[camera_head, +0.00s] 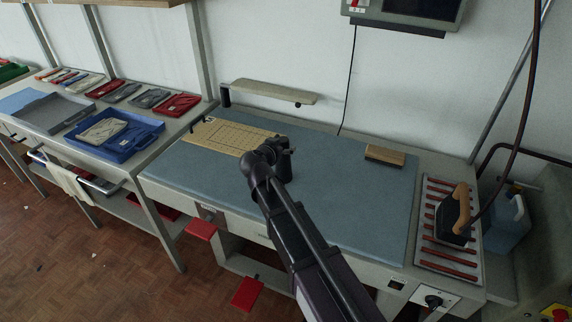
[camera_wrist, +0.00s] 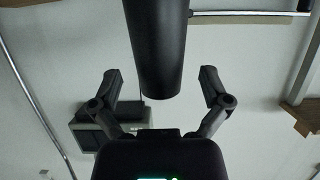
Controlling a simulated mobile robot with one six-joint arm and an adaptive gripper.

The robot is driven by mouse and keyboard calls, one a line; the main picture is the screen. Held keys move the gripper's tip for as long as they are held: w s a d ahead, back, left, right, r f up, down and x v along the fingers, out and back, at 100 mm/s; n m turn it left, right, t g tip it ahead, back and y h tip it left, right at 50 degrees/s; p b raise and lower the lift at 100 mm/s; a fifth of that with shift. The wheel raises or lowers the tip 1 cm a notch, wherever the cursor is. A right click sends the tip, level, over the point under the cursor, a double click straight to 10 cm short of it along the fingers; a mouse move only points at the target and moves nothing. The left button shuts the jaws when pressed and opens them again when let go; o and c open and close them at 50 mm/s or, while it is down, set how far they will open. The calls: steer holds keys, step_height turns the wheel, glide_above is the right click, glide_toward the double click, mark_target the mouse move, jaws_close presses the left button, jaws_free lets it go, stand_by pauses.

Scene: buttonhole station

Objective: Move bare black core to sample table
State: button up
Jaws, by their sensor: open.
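A black tapered cylinder, apparently the bare core (camera_wrist: 158,45), comes down from the top edge of the wrist view, its narrow end towards my gripper. Its other end is out of frame. My gripper (camera_wrist: 160,80) is open, with one finger on each side of it and a visible gap at both sides. In the head view my gripper (camera_head: 280,152) is over the blue-grey work table (camera_head: 345,185); I cannot separate the core from the dark gripper there. A table at the left (camera_head: 165,138) holds folded cloth pieces; no label shows whether it is the sample table.
A blue tray (camera_head: 140,144) and a grey tray (camera_head: 50,115) sit on the left table. A beige mat (camera_head: 215,135), a padded arm (camera_head: 275,92) and a wooden block (camera_head: 384,155) are on or over the work table. An iron (camera_head: 456,210) stands at the right.

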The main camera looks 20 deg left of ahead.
steer(key=shift+w+f, duration=0.25)
steer(key=shift+w, duration=0.4)
steer(key=c, duration=1.2)
steer(key=shift+o, duration=0.2)
steer(key=shift+r, duration=0.25)
